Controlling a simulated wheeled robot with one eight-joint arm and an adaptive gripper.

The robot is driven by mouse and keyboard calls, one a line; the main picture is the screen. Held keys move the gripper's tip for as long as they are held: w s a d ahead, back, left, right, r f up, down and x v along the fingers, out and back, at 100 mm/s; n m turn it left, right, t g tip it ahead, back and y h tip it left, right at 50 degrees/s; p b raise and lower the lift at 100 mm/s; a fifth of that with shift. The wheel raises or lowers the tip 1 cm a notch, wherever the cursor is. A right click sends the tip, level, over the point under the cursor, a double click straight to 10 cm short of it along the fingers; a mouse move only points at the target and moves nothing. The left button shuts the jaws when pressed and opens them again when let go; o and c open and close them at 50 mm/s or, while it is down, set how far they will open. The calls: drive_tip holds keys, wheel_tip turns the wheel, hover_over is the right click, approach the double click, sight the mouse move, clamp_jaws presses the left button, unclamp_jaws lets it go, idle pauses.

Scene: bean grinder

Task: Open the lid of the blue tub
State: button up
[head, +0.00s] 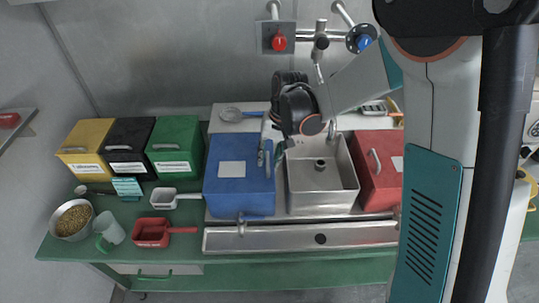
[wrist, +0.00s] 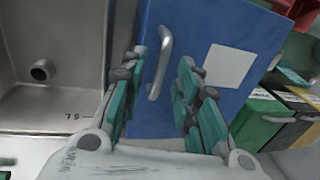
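The blue tub (head: 238,185) stands left of the steel sink, its blue lid closed with a pale label on top. The lid's grey handle (wrist: 161,62) shows upright in the wrist view, between my fingers. My gripper (wrist: 158,78) is open, with teal-padded fingers on either side of the handle and a gap to each side. In the head view my gripper (head: 271,152) is over the right side of the tub's lid, where the handle is partly hidden by the fingers. I cannot tell how far the fingertips are above the lid.
The steel sink (head: 320,187) is right of the tub, with a red tub (head: 378,170) beyond it. Yellow (head: 84,150), black (head: 128,150) and green (head: 174,150) bins stand left. A white scoop (head: 177,197), red scoop (head: 152,232) and bowl of beans (head: 73,220) lie in front of them.

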clamp_jaws()
drive_tip(key=shift+r, duration=0.2)
